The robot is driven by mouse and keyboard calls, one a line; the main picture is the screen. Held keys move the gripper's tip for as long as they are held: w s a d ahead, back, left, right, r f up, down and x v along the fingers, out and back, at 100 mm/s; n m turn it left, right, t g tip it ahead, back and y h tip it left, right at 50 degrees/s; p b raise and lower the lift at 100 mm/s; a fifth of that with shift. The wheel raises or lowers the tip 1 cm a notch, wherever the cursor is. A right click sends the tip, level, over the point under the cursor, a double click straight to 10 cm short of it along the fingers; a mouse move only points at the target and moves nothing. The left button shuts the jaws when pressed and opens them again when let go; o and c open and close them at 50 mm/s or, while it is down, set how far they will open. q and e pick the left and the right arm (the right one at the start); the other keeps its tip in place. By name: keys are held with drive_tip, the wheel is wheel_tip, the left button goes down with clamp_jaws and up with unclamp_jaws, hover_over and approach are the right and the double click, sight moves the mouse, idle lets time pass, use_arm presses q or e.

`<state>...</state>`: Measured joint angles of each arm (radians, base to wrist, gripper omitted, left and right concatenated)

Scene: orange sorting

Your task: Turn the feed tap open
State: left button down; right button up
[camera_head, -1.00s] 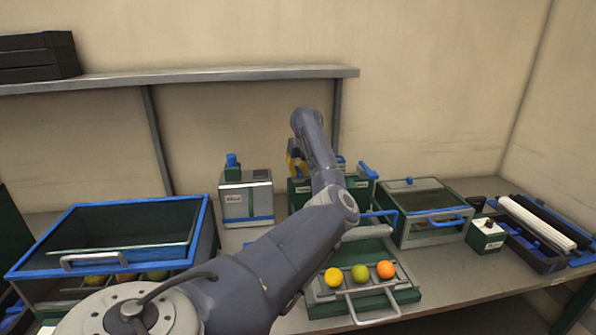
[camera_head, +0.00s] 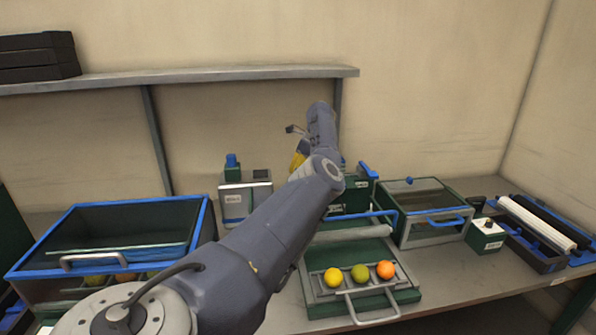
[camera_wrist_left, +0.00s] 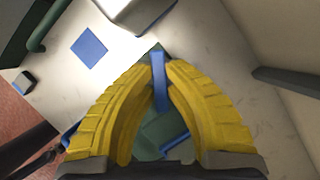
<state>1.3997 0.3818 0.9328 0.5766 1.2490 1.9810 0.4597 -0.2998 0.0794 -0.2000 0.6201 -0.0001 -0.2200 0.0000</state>
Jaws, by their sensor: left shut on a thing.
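My left gripper (camera_head: 298,161) is behind my left arm, over the back of the bench, next to the green feed box (camera_head: 352,203). In the left wrist view its yellow fingers (camera_wrist_left: 163,68) are closed in on a blue lever (camera_wrist_left: 160,88), which stands between the fingertips above a green body (camera_wrist_left: 163,130). I take this lever to be the feed tap's handle. In the head view the held lever is hidden by my arm. Another blue lever (camera_head: 367,169) shows at the right end of the feed box. My right gripper is out of view.
A tray with two yellow-green fruits and an orange one (camera_head: 385,269) is in front. A white and green box (camera_head: 244,198) stands left of the gripper, a glass-topped box (camera_head: 425,225) right. A large blue-rimmed bin (camera_head: 120,203) is at left. A shelf (camera_head: 200,77) runs behind.

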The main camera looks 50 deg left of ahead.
use_arm(q)
drive_tip(key=shift+n, duration=0.5)
idle(0.3)
drive_tip(key=c, duration=1.4)
unclamp_jaws()
drive_tip(key=v, duration=1.2)
drive_tip(key=shift+w, duration=0.2)
drive_tip(key=shift+a, duration=0.15)
